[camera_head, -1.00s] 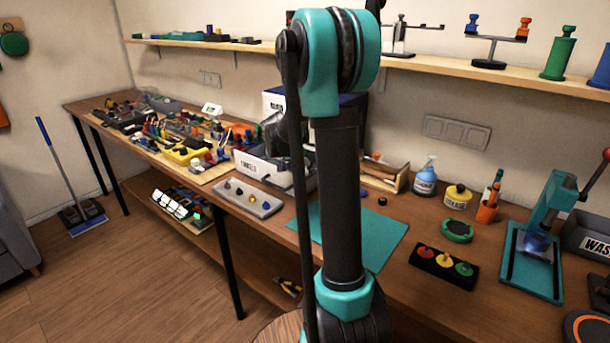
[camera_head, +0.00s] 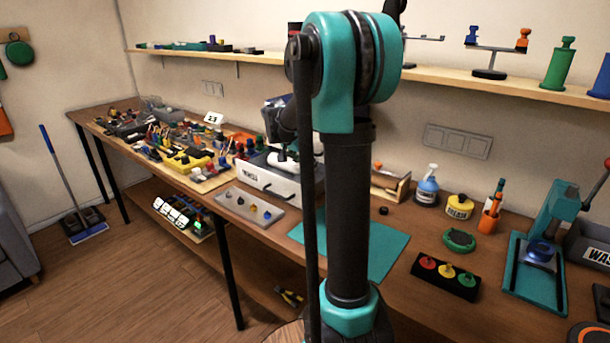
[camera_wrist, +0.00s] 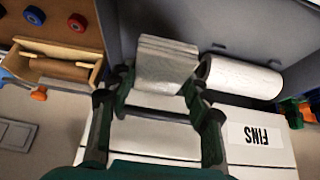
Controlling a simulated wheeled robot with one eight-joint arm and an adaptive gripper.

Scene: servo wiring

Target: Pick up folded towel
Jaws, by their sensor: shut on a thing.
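The folded towel (camera_wrist: 167,65) is a pale grey-white layered block in the upper middle of the wrist view. My gripper (camera_wrist: 160,95) is shut on it, with a dark green finger at each side. The towel's far end stands past the fingertips. A white roll (camera_wrist: 240,77) lies close on its right, inside a grey-walled space. In the head view my arm hides most of the gripper, and the towel cannot be made out for sure among the white shapes there.
A white drawer front (camera_head: 262,183) with a label and handle stands on the bench. A teal mat (camera_head: 385,250) lies clear in front.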

